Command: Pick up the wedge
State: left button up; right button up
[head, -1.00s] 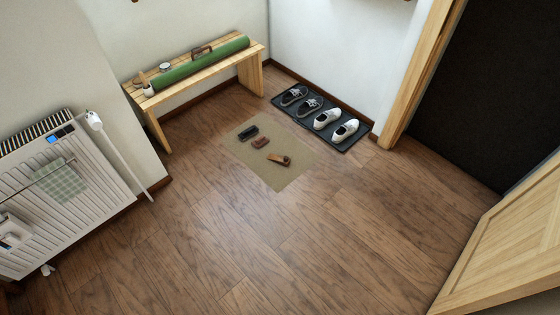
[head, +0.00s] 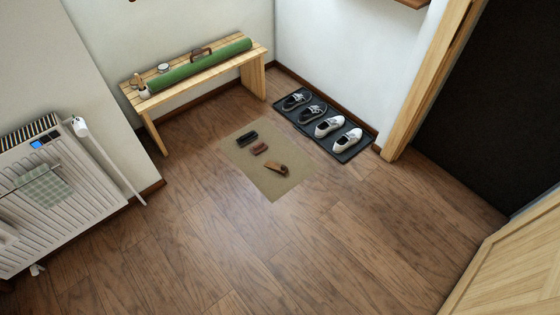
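A brown wooden wedge-shaped piece (head: 277,169), which looks like the wedge, lies on a flat olive-tan mat (head: 273,188) on the floor. It is the nearest of the three small things on the mat, with its thicker-looking end toward the right. Neither of my grippers shows in the head view.
A wooden bench (head: 146,106) with a green roll (head: 200,64) stands behind the mat. A dark shoe tray (head: 368,147) with shoes is at the right. A white radiator (head: 85,215) is left, an open wooden door (head: 515,255) right. The near floor is clear.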

aim_at(282, 169)
jog(key=i+l+u, duration=0.1)
jog(key=i+l, duration=0.3)
jog(key=l, duration=0.25)
jog(key=i+l+u, duration=0.25)
jog(key=i+l, duration=0.15)
jog(key=l, duration=0.25)
jog(key=i+l, duration=0.15)
jog(key=l, duration=0.25)
jog(key=i+l+u, duration=0.15)
jog(key=l, duration=0.2)
